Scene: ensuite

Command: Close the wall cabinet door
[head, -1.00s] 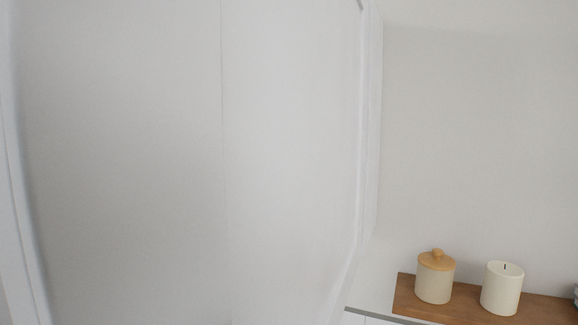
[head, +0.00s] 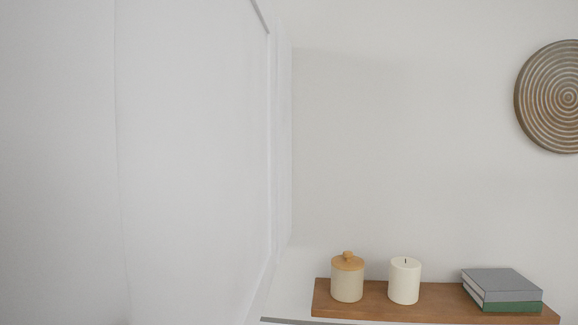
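A large white panelled surface (head: 190,170) fills the left part of the head view, very close to the camera. It has a thin vertical seam and a raised frame along its right edge. It appears to be part of the wall cabinet, but I cannot tell whether it is the door or how far open the door stands. No handle shows. Neither of my grippers is in view.
A wooden shelf (head: 440,309) at the lower right holds a lidded jar (head: 347,281), a white candle (head: 404,281) and stacked books (head: 502,290). A round ringed wall decoration (head: 550,97) hangs at the right. The wall between is bare.

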